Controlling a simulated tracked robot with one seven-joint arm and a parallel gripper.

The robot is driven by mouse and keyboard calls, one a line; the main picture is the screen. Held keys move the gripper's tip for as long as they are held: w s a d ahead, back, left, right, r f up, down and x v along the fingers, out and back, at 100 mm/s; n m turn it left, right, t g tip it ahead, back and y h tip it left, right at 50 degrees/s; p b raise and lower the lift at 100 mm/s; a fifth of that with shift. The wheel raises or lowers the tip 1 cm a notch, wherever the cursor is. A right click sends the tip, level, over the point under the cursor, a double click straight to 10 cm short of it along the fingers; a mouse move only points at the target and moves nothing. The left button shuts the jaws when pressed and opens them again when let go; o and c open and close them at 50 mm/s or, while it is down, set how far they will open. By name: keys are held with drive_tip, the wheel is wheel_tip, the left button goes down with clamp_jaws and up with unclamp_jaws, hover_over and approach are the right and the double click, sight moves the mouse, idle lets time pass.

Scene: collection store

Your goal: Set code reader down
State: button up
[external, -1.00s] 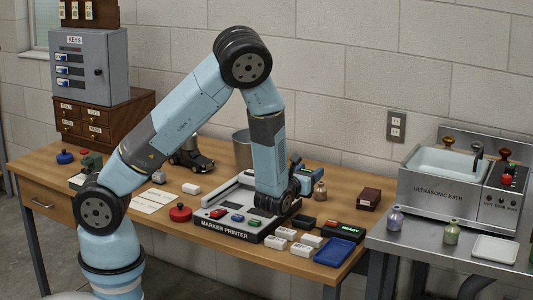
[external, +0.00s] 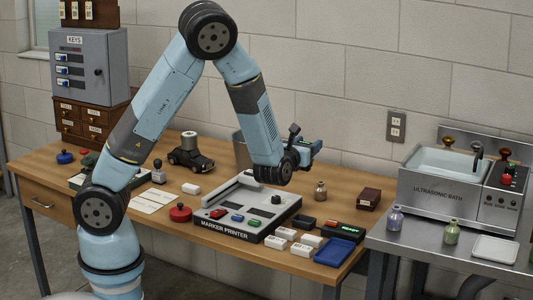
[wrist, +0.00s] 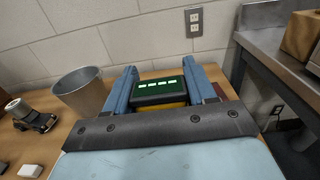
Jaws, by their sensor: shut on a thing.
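My gripper (external: 306,149) is raised above the table behind the marker printer, clear of the tabletop. In the wrist view its two blue fingers (wrist: 161,84) are shut on the code reader (wrist: 160,89), a dark device with a lit green display and a yellow strip below it. In the external view the code reader (external: 315,144) shows only in part between the fingers, and its underside is hidden.
The marker printer (external: 247,232) stands in front, with small boxes and a blue tray (external: 335,252) to its right. A metal bin (wrist: 82,93) is at left.

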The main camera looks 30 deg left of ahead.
drive_tip(key=w+a+n+g+y, duration=0.25)
drive_tip(key=a+n+y, duration=0.2)
drive_tip(key=a, duration=0.85)
drive_tip(key=w+a+n+g+y, duration=0.25)
drive_tip(key=a+y, duration=0.25)
drive_tip(key=a, duration=0.7)
drive_tip(key=w+a+n+g+y, duration=0.25)
drive_tip(key=a+n+y, duration=0.2)
drive_tip(key=a, duration=0.85)
drive_tip(key=s+a+n+g+y, duration=0.1)
drive_tip(key=s+a+n+g, duration=0.4)
drive_tip(key=a, duration=0.7)
drive_tip(key=s+a+n+g, duration=0.2)
drive_tip(key=s+a+g, duration=0.5)
drive_tip(key=a, duration=0.4)
drive_tip(key=s+a+n+g+y, duration=0.1)
drive_tip(key=s+a+n+g, duration=0.4)
drive_tip(key=a, duration=0.7)
drive_tip(key=shift+m, duration=0.65)
drive_tip(key=shift+w+a+f, duration=1.3)
drive_tip(key=shift+w+f, duration=0.4)
drive_tip(key=shift+f, duration=1.35)
drive_tip(key=shift+w+a+f, duration=1.3)
drive_tip(key=shift+w+f, duration=0.35)
drive_tip(key=shift+f, duration=1.45)
drive_tip(key=shift+w+a+f, duration=1.3)
drive_tip(key=shift+w+f, duration=0.4)
drive_tip(key=shift+f, duration=1.35)
drive_tip(key=shift+f, duration=0.1)
